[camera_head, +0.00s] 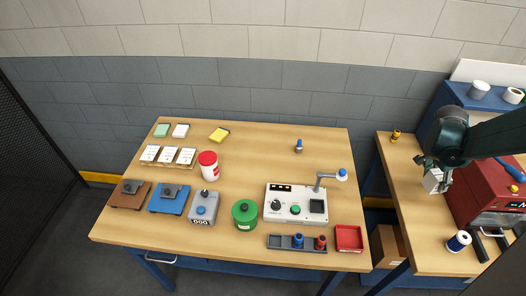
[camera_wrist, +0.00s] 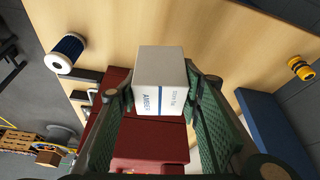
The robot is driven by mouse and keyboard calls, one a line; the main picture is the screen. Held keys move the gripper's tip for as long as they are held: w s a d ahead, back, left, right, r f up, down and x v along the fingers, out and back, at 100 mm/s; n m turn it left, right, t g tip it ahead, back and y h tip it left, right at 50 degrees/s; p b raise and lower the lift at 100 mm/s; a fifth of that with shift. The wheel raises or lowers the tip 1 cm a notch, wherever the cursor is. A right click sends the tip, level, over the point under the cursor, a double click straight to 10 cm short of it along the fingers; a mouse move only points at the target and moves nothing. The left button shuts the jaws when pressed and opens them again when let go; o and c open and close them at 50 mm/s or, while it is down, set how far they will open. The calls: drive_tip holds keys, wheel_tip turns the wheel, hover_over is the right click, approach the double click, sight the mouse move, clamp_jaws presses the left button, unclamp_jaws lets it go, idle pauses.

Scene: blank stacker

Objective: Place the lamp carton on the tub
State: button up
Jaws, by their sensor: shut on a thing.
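The lamp carton is a small white box (camera_wrist: 160,72) with blue print reading "AMBER" in the wrist view. My gripper (camera_wrist: 158,95) is shut on it, one finger on each side. In the head view my gripper (camera_head: 434,172) holds the carton (camera_head: 432,182) over the right-hand bench, left of the red machine; any gap to the bench is hard to judge. I cannot tell which is the tub.
The red machine (camera_head: 484,190) stands on the right bench (camera_head: 415,225). A blue-and-white spool (camera_head: 458,241) and a yellow one (camera_head: 395,135) are near my gripper. A control box (camera_head: 290,216) with a bent post and a red tray (camera_head: 348,238) stand on the main table (camera_head: 260,150).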

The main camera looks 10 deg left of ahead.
drive_tip(key=w+a+r+n+t+y+p, duration=0.1)
drive_tip(key=w+a+r+n, duration=0.3)
drive_tip(key=a, duration=1)
drive_tip(key=w+a+n+t, duration=0.1)
drive_tip(key=w+a, duration=0.6)
drive_tip(key=a, duration=0.6)
drive_tip(key=w+a+r+n+y+p, duration=0.1)
drive_tip(key=w+a+r+n, duration=0.3)
drive_tip(key=a, duration=1)
drive_tip(key=s+a+r+n, duration=0.1)
drive_tip(key=s+a+n, duration=0.1)
drive_tip(key=a, duration=1.2)
drive_tip(key=s+a+r+n+t+y+p, duration=0.1)
drive_tip(key=s+a, duration=0.3)
drive_tip(key=a, duration=1.1)
drive_tip(key=s+a+r+n+y+p, duration=0.1)
drive_tip(key=s+a+n, duration=0.2)
drive_tip(key=a, duration=1.1)
drive_tip(key=shift+a+r+n, duration=0.2)
drive_tip(key=shift+a+n, duration=0.1)
drive_tip(key=shift+s+f, duration=0.1)
approach(209, 153)
drive_tip(key=shift+w, duration=0.65)
drive_tip(key=shift+f, duration=0.1)
drive_tip(key=shift+d+f, duration=0.1)
drive_tip(key=shift+f, duration=1.95)
